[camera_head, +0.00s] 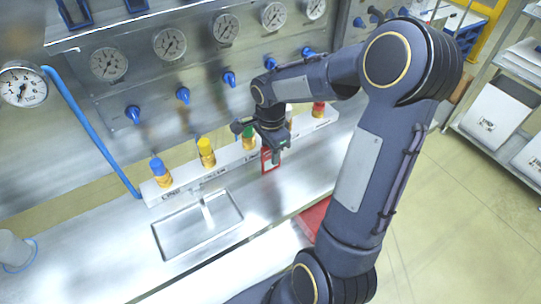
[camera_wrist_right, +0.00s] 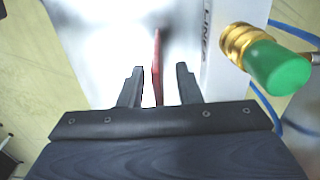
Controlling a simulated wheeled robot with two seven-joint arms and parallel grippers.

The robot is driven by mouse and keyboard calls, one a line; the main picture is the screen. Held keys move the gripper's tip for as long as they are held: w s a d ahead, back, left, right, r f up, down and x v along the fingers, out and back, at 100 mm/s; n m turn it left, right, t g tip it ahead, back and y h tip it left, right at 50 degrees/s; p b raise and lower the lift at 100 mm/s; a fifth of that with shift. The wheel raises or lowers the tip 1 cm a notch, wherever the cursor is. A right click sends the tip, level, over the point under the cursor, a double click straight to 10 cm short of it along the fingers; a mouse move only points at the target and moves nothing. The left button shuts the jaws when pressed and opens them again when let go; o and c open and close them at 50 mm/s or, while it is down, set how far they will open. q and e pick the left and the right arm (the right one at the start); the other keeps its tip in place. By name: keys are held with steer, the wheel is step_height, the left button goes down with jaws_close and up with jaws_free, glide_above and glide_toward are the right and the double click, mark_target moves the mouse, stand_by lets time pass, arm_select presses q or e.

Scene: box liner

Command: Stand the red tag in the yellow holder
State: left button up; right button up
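The red tag (camera_head: 265,160) is a flat, red-edged piece, upright at the front of the white rail, near the green-topped fitting (camera_head: 249,141). My right gripper (camera_head: 272,150) is at its upper part. In the right wrist view, the tag (camera_wrist_right: 157,62) shows edge-on between the two fingers (camera_wrist_right: 160,88), with a gap on each side, so the gripper is open around it. The only yellow piece on the rail is a yellow-topped upright fitting (camera_head: 206,150), left of the tag; I cannot tell its opening. My left gripper is not in view.
The white rail (camera_head: 225,165) also carries blue-topped (camera_head: 160,170) and red-topped (camera_head: 318,109) fittings. A shallow metal tray (camera_head: 180,240) lies on the bench with a pale strip in it. Gauges and blue valves line the panel behind.

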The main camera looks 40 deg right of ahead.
jaws_close()
stand_by(0.4)
steer(key=shift+r, duration=0.5)
step_height(320, 180, up, 2)
steer(key=shift+r, duration=0.2)
steer(key=s+a+r+b, duration=0.2)
steer(key=s+a+r, duration=0.5)
steer(key=s, duration=0.5)
step_height(320, 180, up, 2)
steer(key=shift+a+r, duration=0.2)
steer(key=shift+r, duration=0.05)
